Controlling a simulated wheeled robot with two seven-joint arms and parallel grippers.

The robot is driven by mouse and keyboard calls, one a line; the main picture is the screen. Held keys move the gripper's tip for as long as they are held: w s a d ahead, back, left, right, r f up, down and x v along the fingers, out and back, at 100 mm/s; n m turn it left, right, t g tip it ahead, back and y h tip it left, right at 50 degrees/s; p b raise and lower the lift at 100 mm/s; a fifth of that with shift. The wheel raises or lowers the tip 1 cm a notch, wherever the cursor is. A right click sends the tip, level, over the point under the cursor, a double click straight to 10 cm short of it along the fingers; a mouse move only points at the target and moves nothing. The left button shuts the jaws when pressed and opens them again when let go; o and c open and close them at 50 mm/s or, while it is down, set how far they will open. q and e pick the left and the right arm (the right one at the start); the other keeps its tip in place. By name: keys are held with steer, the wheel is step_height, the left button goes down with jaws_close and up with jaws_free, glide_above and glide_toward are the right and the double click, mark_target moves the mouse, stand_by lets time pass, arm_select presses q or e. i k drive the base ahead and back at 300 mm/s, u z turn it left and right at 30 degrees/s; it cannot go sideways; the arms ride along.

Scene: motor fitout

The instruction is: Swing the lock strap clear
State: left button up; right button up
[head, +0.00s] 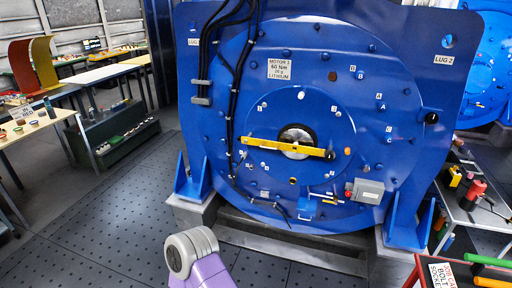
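A yellow strap (265,145), likely the lock strap, lies across the face of the big blue motor (225,95). It runs almost level, dropping slightly to the right. It crosses in front of the lower part of the round dark and silver hub (297,134). A small dark knob or bolt shows at its right end, with an orange-brown spot just beyond; I cannot tell how the ends are fastened. Neither gripper is in view. Only a purple and grey link of my arm shows at the bottom, well below the strap and apart from the motor.
Black cables (238,75) run down the motor's left side. A grey box (368,191) with a red button sits at lower right. Workbenches (100,73) stand at left. Floor at lower left is clear.

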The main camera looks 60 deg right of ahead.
mark_target(273, 145)
steer(key=z, duration=2.6)
steer(key=i, duration=2.65)
steer(key=u, duration=1.8)
